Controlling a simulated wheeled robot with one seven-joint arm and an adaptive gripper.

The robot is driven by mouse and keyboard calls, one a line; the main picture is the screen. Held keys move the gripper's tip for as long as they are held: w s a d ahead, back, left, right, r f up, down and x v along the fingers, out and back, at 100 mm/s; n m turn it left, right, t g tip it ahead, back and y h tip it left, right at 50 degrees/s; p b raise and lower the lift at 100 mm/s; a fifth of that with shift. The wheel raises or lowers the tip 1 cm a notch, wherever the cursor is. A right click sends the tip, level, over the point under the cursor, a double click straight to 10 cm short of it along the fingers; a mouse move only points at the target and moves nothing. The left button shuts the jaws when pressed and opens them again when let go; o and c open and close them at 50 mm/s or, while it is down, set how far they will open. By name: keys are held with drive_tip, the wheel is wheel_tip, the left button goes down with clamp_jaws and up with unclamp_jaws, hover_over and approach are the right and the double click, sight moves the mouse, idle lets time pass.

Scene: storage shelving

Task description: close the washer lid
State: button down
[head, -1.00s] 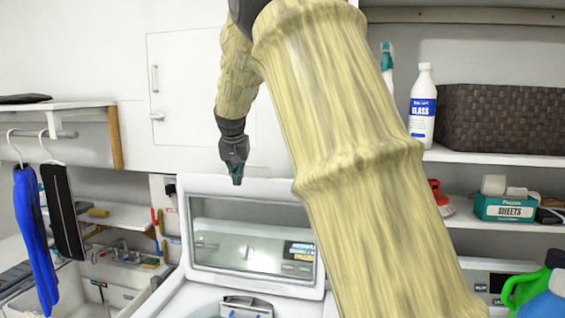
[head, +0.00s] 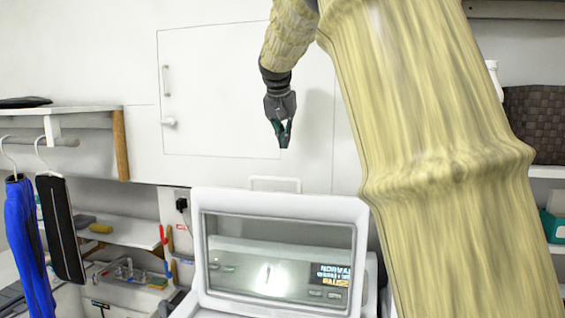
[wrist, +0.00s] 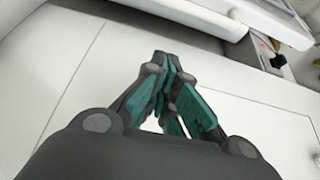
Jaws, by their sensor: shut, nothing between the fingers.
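The washer lid (head: 374,216) stands raised in the head view, a white frame around a clear window that shows the control panel. Part of the lid's right side is near my arm. My gripper (head: 284,146) hangs above the lid, its fingers pointing down and apart from it. It is shut and empty. In the wrist view the teal fingertips (wrist: 168,58) meet, and a white edge, probably the lid, crosses the top right. The washer's opening is mostly below the head view.
A wall cabinet (head: 235,100) is behind my gripper. Hangers with a blue garment (head: 32,225) hang at the left, near a sink and shelf (head: 120,230). My arm blocks much of the right shelving, where a dark basket (head: 535,120) shows.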

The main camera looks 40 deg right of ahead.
wheel_tip(320, 180, down, 10)
drive_tip(key=p, duration=0.5)
drive_tip(key=shift+w+d+r+p, duration=0.25)
drive_tip(key=shift+w+d+p, duration=0.05)
drive_tip(key=shift+d+p, duration=0.1)
drive_tip(key=shift+s+a, duration=0.1)
drive_tip(key=shift+a, duration=0.05)
